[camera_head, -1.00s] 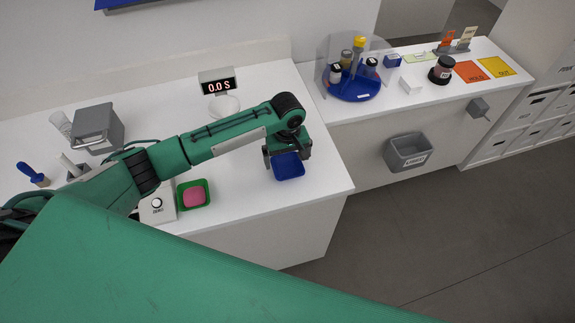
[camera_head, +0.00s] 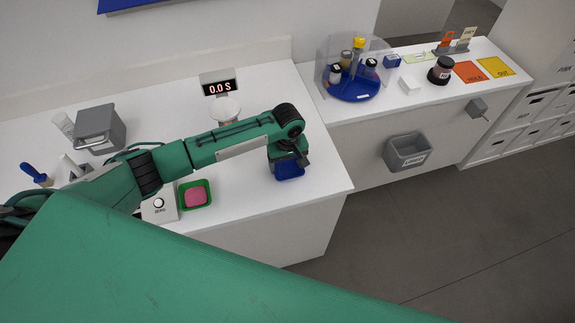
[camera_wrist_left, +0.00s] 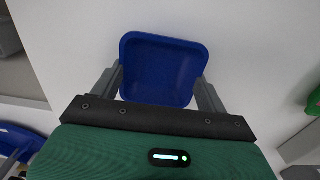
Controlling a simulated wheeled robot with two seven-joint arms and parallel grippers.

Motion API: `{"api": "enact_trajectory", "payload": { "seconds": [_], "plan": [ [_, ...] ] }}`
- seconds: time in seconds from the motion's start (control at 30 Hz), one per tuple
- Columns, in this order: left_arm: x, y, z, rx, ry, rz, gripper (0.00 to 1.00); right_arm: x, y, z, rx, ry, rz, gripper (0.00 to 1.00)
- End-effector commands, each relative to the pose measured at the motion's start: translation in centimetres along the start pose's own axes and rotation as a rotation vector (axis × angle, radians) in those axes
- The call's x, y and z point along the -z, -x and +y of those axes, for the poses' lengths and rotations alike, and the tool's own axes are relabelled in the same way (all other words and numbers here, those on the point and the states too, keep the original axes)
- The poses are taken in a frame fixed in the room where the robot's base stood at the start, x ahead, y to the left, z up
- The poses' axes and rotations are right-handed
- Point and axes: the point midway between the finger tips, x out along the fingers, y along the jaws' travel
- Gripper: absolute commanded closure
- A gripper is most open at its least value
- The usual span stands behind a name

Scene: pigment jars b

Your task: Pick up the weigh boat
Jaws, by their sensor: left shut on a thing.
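The weigh boat (camera_head: 290,173) is a blue, square, shallow dish with rounded corners near the front right corner of the white counter. In the left wrist view the weigh boat (camera_wrist_left: 162,68) lies between the two grey fingers. My left gripper (camera_head: 288,161) is over it, pointing down, and hides its back part in the head view. In the left wrist view, my left gripper (camera_wrist_left: 160,78) is shut on the dish, one finger against each side. I cannot tell any gap between the dish and the counter. My right gripper is not in view.
A scale display (camera_head: 217,83) reading 0.0 and a white round pan (camera_head: 225,108) stand behind my arm. A green tray (camera_head: 209,200) with a pink piece is to the left. A blue jar carousel (camera_head: 352,92) stands on the right counter. A grey bin (camera_head: 407,152) hangs below.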

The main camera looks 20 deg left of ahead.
Motion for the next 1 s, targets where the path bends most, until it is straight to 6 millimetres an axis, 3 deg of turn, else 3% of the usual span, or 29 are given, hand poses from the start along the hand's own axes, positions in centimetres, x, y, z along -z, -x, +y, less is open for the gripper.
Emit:
{"api": "enact_trajectory", "payload": {
  "seconds": [0.27,0.7,0.9,1.0],
  "plan": [
    [0.1,2.3,0.1,-0.003,0.000,0.002,0.45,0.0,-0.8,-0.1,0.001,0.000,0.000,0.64],
    [0.1,14.6,0.1,-0.005,-0.001,0.003,0.45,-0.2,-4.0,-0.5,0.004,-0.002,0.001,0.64],
    [0.1,18.5,0.1,-0.002,0.000,0.003,0.45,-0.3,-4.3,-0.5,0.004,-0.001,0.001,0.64],
    [0.1,19.4,0.0,-0.001,0.000,0.001,0.45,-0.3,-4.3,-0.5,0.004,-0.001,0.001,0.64]
  ]
}}
